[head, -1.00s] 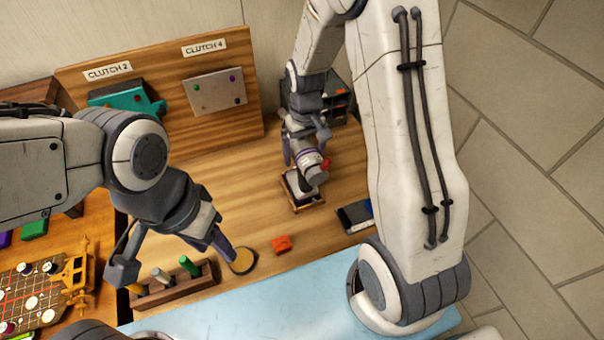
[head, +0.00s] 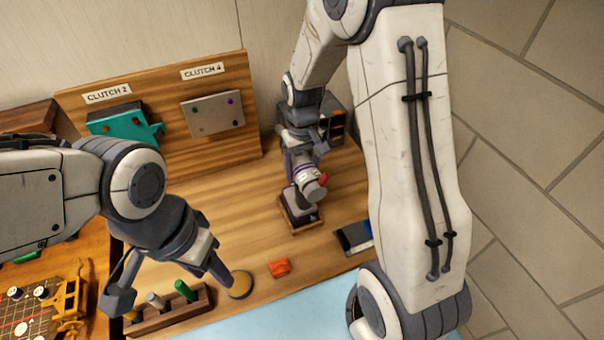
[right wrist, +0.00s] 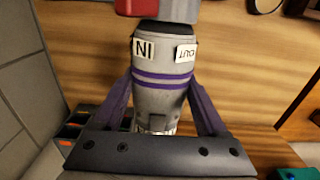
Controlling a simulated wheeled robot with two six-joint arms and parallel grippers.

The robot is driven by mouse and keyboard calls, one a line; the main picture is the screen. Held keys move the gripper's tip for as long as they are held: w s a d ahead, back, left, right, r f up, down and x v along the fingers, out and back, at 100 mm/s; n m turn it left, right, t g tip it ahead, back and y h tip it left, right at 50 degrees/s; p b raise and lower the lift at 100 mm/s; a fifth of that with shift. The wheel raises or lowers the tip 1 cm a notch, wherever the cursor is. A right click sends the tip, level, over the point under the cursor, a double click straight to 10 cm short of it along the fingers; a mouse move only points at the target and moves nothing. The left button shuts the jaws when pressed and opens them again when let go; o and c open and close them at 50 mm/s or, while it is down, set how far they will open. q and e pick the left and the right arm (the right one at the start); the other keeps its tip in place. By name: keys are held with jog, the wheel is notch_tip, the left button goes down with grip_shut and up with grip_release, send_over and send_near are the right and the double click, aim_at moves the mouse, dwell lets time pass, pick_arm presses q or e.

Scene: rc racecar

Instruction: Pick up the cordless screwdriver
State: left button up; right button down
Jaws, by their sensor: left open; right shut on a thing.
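The cordless screwdriver (right wrist: 161,88) is a grey cylinder with purple bands, "IN" and "OUT" labels and a red part, seen in the right wrist view. My right gripper (right wrist: 161,105) has its purple fingers on both sides of the body and is shut on it. In the head view the screwdriver (head: 312,188) is tilted over a small wooden dock (head: 304,228). I cannot tell whether its base touches the dock. My left gripper (head: 170,285) is open and empty above a wooden rack (head: 160,322) of handled tools.
A yellow disc (head: 240,285) and an orange block (head: 279,267) lie on the bench near its front. A dark and blue box (head: 354,238) is at the right. A board with a teal part (head: 125,122) and a grey plate (head: 214,114) stands behind.

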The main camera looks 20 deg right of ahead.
notch_tip(320, 180, up, 2)
jog(key=shift+w+r+b, duration=0.1)
jog(key=shift+r+b, duration=0.15)
jog(key=shift+b, duration=0.2)
jog(key=s+d+r, duration=0.6)
jog(key=s+r, duration=0.3)
jog(key=r, duration=0.2)
jog(key=shift+s+d+r, duration=0.3)
jog(key=shift+s, duration=0.1)
dwell(0.7)
